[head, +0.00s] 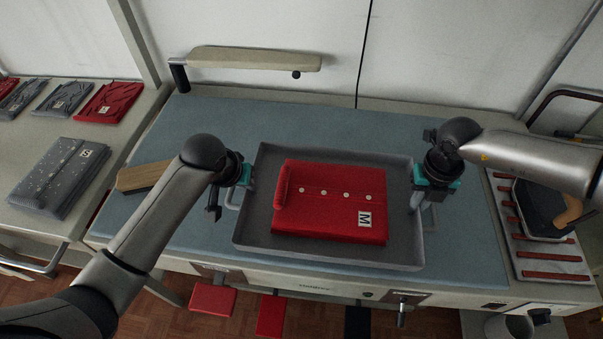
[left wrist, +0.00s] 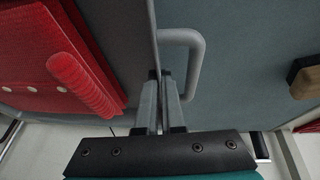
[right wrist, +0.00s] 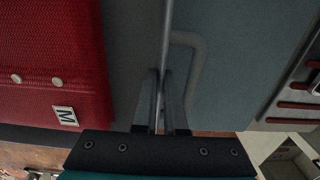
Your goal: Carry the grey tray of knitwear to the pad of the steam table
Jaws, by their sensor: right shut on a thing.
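The grey tray (head: 335,254) is over the blue-grey pad (head: 340,123) of the steam table, close to its front edge. I cannot tell whether it touches the pad. Folded red knitwear (head: 320,215) with pale buttons and an M label lies in it. My left gripper (head: 230,198) is at the tray's left side; its fingers close on the rim beside the handle (left wrist: 195,65). My right gripper (head: 418,197) is shut on the tray's right rim beside the other handle (right wrist: 195,75). The exact finger contact is partly hidden in both wrist views.
A wooden block (head: 143,177) lies on the pad's left. A padded arm (head: 255,60) stands at the back. A side table at left holds folded knitwear (head: 58,178). At right, an iron (head: 545,208) rests on a striped stand (head: 553,263). The pad behind the tray is clear.

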